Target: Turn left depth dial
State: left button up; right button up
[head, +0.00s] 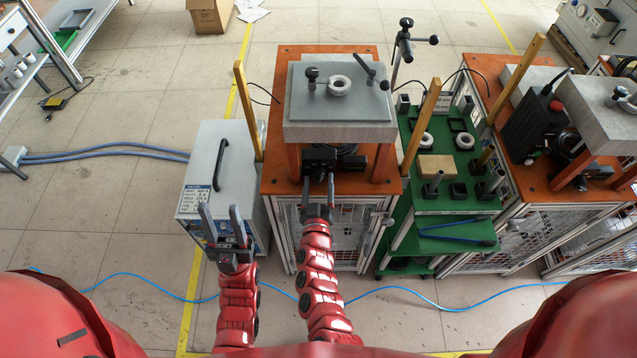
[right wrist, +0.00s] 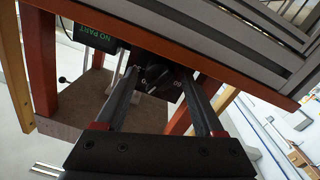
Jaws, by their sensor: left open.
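In the head view a black device (head: 320,158) sits on the orange left station, under its grey raised slab. In the right wrist view a dark dial face (right wrist: 158,78) with white numerals shows between my right fingers; I take it as the left depth dial. My right gripper (head: 318,178) is in front of the device, fingers apart and pointing at it. In the right wrist view its fingertips (right wrist: 159,73) lie either side of the dial face; contact cannot be told. My left gripper (head: 221,208) is open and empty, near the grey cabinet's front, left of the station.
A grey cabinet (head: 209,165) with a black handle stands left of the station. The grey slab (head: 310,115) and its orange legs close in around the device. A green cart (head: 455,205) stands to the right. A display reading "NO PART" (right wrist: 95,38) is near the dial.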

grip_shut()
jog(key=m+b, duration=0.4)
jog(key=shift+f, duration=0.15)
jog(key=m+b, duration=0.2)
jog(key=m, duration=0.1)
jog(key=shift+b, duration=0.35)
jog(key=shift+m+b, duration=0.7)
jog(key=shift+m, duration=0.4)
jog(key=shift+r, duration=0.2)
